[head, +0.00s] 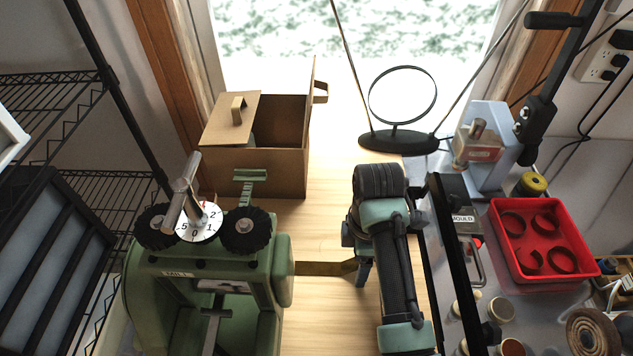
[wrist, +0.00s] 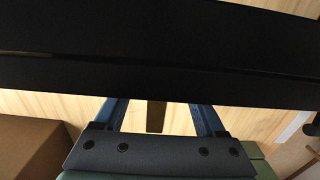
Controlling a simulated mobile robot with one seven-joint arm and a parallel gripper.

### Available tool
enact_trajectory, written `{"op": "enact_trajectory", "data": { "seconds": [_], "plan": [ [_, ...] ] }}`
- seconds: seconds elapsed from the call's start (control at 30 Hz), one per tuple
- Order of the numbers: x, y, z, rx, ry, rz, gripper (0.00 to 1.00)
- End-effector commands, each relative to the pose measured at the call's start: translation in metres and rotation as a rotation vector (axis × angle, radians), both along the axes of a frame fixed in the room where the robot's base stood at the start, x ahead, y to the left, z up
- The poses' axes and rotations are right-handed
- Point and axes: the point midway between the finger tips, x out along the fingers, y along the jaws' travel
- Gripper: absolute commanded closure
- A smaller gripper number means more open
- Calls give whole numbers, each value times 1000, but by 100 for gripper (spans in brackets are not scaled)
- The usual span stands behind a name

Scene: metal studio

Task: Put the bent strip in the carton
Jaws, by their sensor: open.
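The bent strip (head: 322,269) is a flat brass-brown piece low over or on the wooden table, between the green mill and my arm. Its left end is hidden by the mill. The carton (head: 280,170) is a brown box farther back and left, with one flap standing up and another partly covering its top; its opening shows. My gripper (head: 362,272) is at the strip's right end, mostly hidden under my arm. In the wrist view, my open blue fingers (wrist: 158,114) stand either side of the strip (wrist: 156,116), with gaps visible; a black bar hides the tips.
The green rolling mill (head: 205,265) with its dial and knobs stands front left, close to the strip. A ring on a black stand (head: 399,140) is behind my arm. A red tray (head: 545,235) and jars crowd the right bench. Bare wood lies between carton and arm.

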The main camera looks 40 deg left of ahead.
Motion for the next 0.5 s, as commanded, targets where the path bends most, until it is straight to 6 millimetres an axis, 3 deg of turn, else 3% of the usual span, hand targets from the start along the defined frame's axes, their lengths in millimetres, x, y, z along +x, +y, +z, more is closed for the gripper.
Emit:
{"op": "enact_trajectory", "data": {
  "seconds": [0.23,0.5],
  "plan": [
    [0,0,-2,1,-1,0,29],
    [0,0,-1,1,-1,0,78]
  ]
}}
